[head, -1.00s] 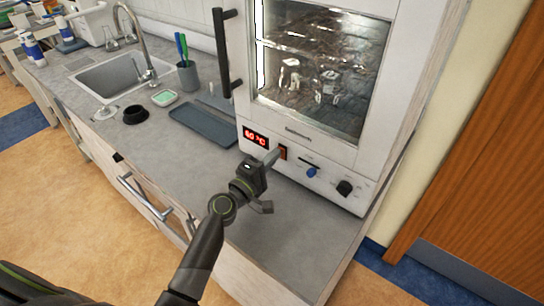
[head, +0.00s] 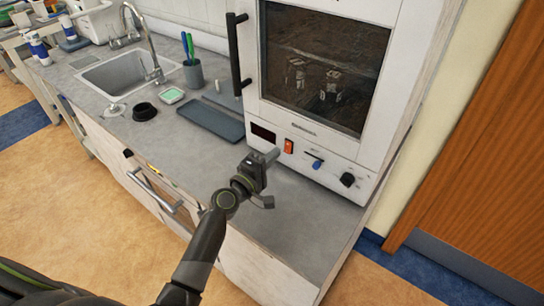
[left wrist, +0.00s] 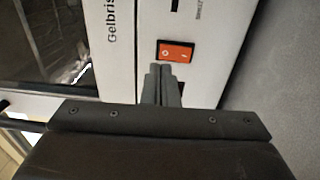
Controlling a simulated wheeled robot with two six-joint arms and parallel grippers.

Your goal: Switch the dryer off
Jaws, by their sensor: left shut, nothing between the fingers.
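The dryer (head: 300,127) is a white cabinet with a dark window on the grey counter. Its inside is dark and its display (head: 263,132) is blank. An orange-red rocker switch (head: 289,146) is on its front panel, and it also shows in the left wrist view (left wrist: 175,50). My left gripper (head: 273,155) is shut and empty, just in front of the panel, slightly left of and below the switch. In the left wrist view its fingertips (left wrist: 159,70) are close below the switch; a small gap seems to separate them. My right gripper is not in view.
A blue slider knob (head: 317,164) and a black dial (head: 347,180) are right of the switch. A grey tray (head: 208,119), a black ring (head: 144,111) and a pen cup (head: 193,74) stand on the counter to the left. The counter's front right is clear.

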